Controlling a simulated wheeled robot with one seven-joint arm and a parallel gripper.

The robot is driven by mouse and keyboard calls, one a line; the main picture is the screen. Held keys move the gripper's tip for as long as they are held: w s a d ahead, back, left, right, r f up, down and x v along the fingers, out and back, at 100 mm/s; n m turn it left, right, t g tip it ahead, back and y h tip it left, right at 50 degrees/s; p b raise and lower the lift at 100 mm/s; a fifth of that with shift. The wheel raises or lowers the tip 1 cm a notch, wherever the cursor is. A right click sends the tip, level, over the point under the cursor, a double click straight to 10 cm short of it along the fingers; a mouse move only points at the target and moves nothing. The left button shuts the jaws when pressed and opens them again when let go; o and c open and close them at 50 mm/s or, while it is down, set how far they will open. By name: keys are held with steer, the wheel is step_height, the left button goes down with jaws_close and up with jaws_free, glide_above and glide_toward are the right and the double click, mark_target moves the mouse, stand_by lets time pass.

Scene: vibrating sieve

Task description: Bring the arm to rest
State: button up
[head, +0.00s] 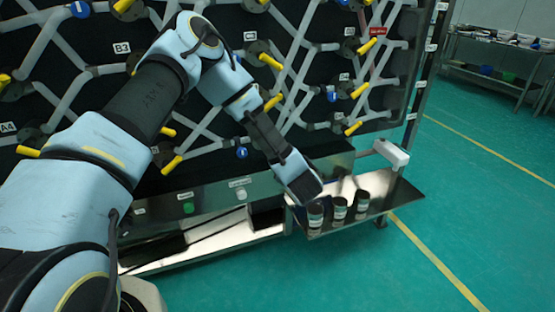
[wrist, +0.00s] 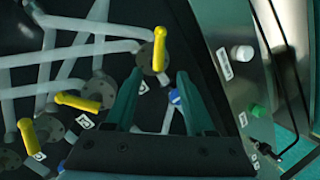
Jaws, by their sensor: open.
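My arm reaches from the lower left across the head view, bent at the elbow. My gripper (head: 312,192) is at its end, in front of the pipe panel and close to the metal shelf (head: 403,197); I cannot tell the exact gap. In the wrist view my gripper's two dark green fingers (wrist: 157,77) are apart with nothing held between them. A yellow valve handle (wrist: 160,48) shows beyond the fingertips, and I cannot tell how far off it is.
Several dark labelled jars, one here (head: 339,208), stand on the shelf below my gripper. The panel carries a green button (head: 188,208) and white knob (head: 241,195). Open green floor (head: 470,210) lies right.

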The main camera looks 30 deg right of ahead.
steer(key=w+a+r+m+g+h, duration=0.2)
steer(key=w+a+r+m+g, duration=0.1)
steer(key=w+a+r+m, duration=0.25)
steer(key=a+r+m+g, duration=0.3)
steer(key=a, duration=0.8)
steer(key=s+a+r+g+y, duration=0.1)
steer(key=s+a+g, duration=0.1)
steer(key=s+a, duration=0.3)
steer(key=s+a+r+m+g+y, duration=0.1)
steer(key=s+a, duration=0.4)
steer(key=a, duration=0.6)
steer(key=s+a+r+g+y, duration=0.3)
steer(key=s+a, duration=0.2)
steer(key=a, duration=0.3)
steer(key=shift+s+a+r, duration=0.2)
steer(key=shift+a+r, duration=0.05)
steer(key=shift+a, duration=0.15)
